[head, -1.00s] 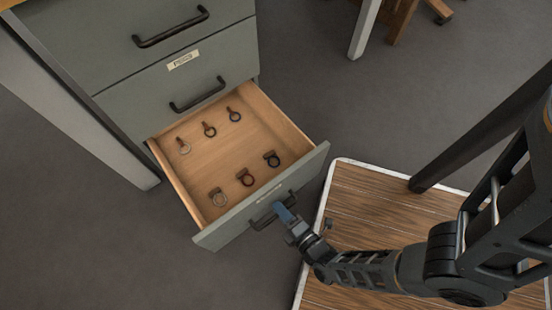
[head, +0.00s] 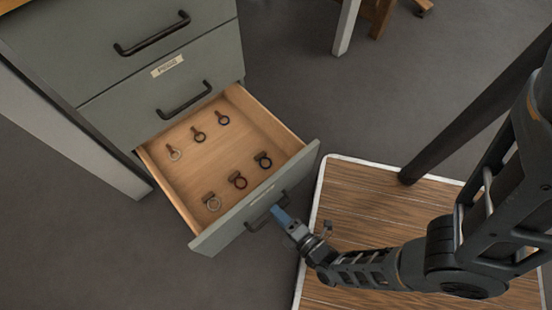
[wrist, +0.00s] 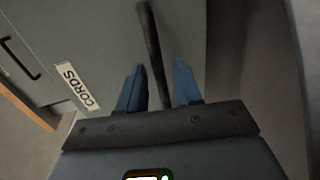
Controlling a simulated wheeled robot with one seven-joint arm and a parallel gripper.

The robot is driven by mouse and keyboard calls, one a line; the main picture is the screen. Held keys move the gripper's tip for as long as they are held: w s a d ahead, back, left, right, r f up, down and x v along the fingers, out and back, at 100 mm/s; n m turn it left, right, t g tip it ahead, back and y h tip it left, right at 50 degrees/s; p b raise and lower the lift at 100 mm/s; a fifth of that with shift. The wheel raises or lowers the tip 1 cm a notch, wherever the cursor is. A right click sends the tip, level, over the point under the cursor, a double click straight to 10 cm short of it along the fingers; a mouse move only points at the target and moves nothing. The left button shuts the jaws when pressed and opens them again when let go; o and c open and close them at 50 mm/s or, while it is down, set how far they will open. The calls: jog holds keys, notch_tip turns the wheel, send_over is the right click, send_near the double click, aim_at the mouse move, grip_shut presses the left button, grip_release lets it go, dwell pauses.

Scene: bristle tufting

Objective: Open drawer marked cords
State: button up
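The drawer marked cords stands pulled out below the other drawers; its front (head: 222,232) faces me in the head view. Its label (wrist: 77,86) reads CORDS in the wrist view. Its dark bar handle (wrist: 150,40) runs between the two blue fingers of my gripper (wrist: 160,68). The fingers are apart, with narrow gaps seen beside the bar, so my gripper looks open around it. In the head view my gripper (head: 281,210) is at the handle (head: 255,224), and the exact contact is hidden.
A closed drawer (head: 135,110) with a label and handle is just above, and another closed drawer (head: 95,45) is above that. A wood-patterned board with a white edge (head: 345,205) lies at the right. A dark leg (head: 440,150) slants above it. Grey floor is clear at lower left.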

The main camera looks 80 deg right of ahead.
jog(key=v, duration=0.6)
dwell(0.5)
notch_tip(320, 180, up, 71)
jog(key=d+m+t+y+p, duration=0.1)
jog(key=m+y+p, duration=0.7)
jog(key=p, duration=2.1)
jog(key=m, duration=0.3)
jog(key=shift+d+f+t+y+p, duration=0.25)
jog(key=shift+t+y+p, duration=0.1)
jog(key=shift+t+y, duration=0.05)
